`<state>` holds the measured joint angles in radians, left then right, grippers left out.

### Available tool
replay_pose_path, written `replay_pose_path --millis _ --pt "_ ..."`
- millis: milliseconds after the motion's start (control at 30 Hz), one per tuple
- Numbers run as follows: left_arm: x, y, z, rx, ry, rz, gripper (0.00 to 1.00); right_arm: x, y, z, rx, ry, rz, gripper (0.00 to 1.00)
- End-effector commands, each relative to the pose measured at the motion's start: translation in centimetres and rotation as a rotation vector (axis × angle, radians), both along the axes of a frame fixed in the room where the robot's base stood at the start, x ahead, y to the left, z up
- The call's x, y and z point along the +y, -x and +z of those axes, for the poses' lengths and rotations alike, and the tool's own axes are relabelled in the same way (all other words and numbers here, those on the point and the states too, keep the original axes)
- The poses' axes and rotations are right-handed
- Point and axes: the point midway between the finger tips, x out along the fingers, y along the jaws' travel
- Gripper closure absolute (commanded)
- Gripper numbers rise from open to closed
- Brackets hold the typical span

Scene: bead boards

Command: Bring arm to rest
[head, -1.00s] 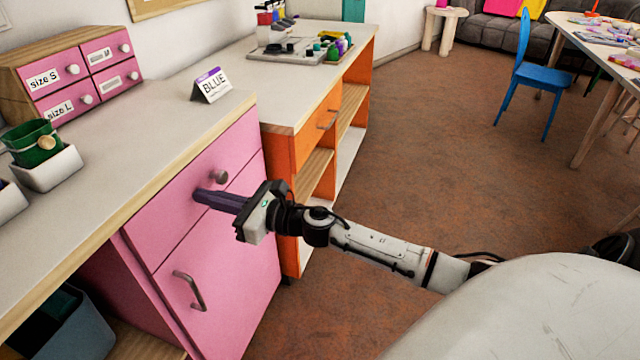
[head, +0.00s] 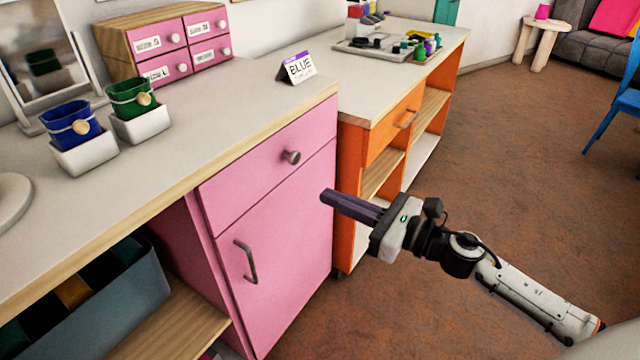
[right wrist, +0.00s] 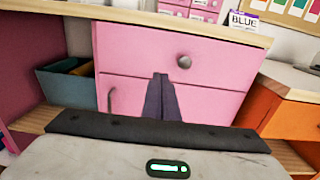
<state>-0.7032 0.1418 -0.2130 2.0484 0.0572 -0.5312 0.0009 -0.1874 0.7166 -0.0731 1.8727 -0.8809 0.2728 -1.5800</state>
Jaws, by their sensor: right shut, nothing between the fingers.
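My right gripper (head: 328,197) is shut and empty, its long dark fingers together. In the head view it hangs in the air by the right edge of the pink cabinet (head: 285,225), lower than the drawer knob (head: 291,157). In the right wrist view the closed fingers (right wrist: 161,78) point toward the pink drawer front, below the knob (right wrist: 184,62). I cannot see any contact. The pink drawer and door look closed. My left gripper is not in view.
The white countertop (head: 215,110) holds a BLUE sign (head: 297,67), a small pink drawer box (head: 165,42), and blue (head: 72,124) and green (head: 132,97) containers in white holders. An orange shelf unit (head: 358,160) stands right of the pink cabinet. The brown floor (head: 530,170) is open at right.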

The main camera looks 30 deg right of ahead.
Motion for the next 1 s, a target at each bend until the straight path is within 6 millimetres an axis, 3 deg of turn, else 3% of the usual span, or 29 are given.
replay_pose_path --millis 200,333,467,567,700,800,900,933,1000 --pt "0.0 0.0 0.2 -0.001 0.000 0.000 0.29 0.0 0.2 -0.1 0.017 -0.030 -0.007 1.00" --pt "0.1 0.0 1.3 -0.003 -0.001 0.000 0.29 0.2 1.1 -1.2 0.160 -0.292 -0.074 1.00" --pt "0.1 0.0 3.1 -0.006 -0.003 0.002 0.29 0.6 3.4 -4.4 0.456 -0.850 -0.238 1.00" --pt "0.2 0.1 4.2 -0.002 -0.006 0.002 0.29 1.4 6.6 -8.5 0.709 -1.365 -0.423 1.00" --pt "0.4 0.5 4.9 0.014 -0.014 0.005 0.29 4.2 12.7 -13.9 0.988 -2.044 -0.724 1.00" --pt "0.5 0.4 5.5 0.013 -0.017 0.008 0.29 6.9 17.0 -16.7 1.104 -2.428 -0.945 1.00" --pt "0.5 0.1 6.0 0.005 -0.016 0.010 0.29 9.0 20.0 -18.1 1.153 -2.679 -1.110 1.00" --pt "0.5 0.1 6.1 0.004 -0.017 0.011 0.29 9.5 20.7 -18.4 -1.131 2.662 1.120 1.00" --pt "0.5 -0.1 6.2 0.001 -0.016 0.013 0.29 10.4 21.7 -18.8 -1.072 2.580 1.109 1.00"
